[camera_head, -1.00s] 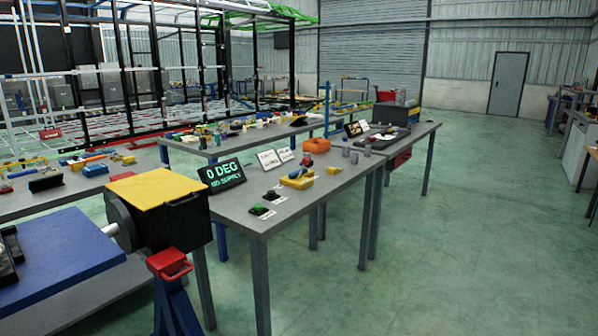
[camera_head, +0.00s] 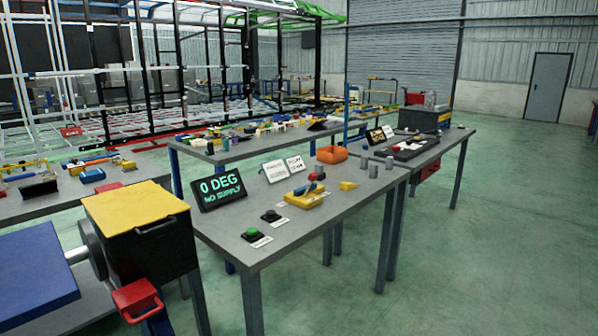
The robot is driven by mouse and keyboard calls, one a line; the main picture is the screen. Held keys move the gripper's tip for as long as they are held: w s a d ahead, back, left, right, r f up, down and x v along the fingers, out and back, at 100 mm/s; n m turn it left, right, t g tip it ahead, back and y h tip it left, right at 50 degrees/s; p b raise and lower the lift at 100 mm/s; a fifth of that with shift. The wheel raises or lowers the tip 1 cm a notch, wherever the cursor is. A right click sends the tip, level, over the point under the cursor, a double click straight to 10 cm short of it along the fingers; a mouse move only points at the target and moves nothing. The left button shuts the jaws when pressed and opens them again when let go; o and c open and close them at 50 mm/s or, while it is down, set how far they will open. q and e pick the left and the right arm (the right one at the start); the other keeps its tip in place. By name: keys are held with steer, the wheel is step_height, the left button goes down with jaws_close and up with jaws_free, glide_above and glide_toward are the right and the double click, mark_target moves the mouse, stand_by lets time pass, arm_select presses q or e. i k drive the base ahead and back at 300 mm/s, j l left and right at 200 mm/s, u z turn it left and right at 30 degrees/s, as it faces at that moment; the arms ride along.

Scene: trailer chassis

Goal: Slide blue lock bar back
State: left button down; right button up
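Neither of my grippers is in the head view. I cannot pick out a blue lock bar with certainty. Blue parts in view are a flat blue panel (camera_head: 38,283) at the lower left and a thin blue upright post (camera_head: 347,115) behind the tables. A yellow holder (camera_head: 305,197) with a small blue and red item in it sits on the near grey table (camera_head: 215,233).
A black box with a yellow lid (camera_head: 133,208) and a red bracket (camera_head: 137,298) stand close at the lower left. A display reading "0 DEG NO SUPPLY" (camera_head: 220,190) and two push buttons are on the near table. Open green floor (camera_head: 500,260) lies right.

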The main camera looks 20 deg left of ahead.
mark_target(300, 192)
steer(key=i+l+u, duration=0.15)
steer(key=i, duration=0.55)
steer(key=i+l+u, duration=0.15)
steer(key=i+l, duration=0.2)
steer(key=i, duration=0.3)
steer(key=i+l+u, duration=0.2)
steer(key=i+l, duration=0.2)
steer(key=i, duration=0.25)
steer(key=i+l+u, duration=0.15)
steer(key=i+l, duration=0.35)
steer(key=i, duration=0.15)
